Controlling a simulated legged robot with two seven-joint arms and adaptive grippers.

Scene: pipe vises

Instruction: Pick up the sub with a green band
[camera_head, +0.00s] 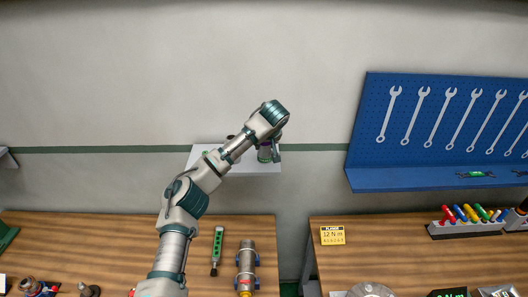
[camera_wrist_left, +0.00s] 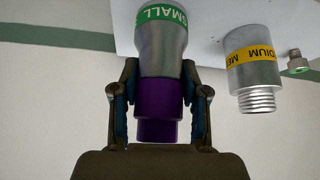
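The sub with the green band (camera_wrist_left: 161,52) has a grey metal body, the word SMALL on its band and a purple end. It is at the shelf's edge; part of it also shows in the head view (camera_head: 264,155). My left gripper (camera_wrist_left: 159,98) is open around it, one finger on each side. Narrow gaps show beside the purple part; contact at the fingertips is hard to judge. In the head view the left gripper (camera_head: 270,145) is over the white shelf (camera_head: 210,158) and hides much of the sub. My right gripper is not in view.
A sub with a yellow MEDIUM band (camera_wrist_left: 255,75) stands close beside the green-banded one. A small green-ringed fitting (camera_wrist_left: 298,65) is past it. Wooden benches (camera_head: 115,240) are below, holding a grey cylinder (camera_head: 246,262) and a green tool (camera_head: 217,245). A blue wrench board (camera_head: 440,130) hangs right.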

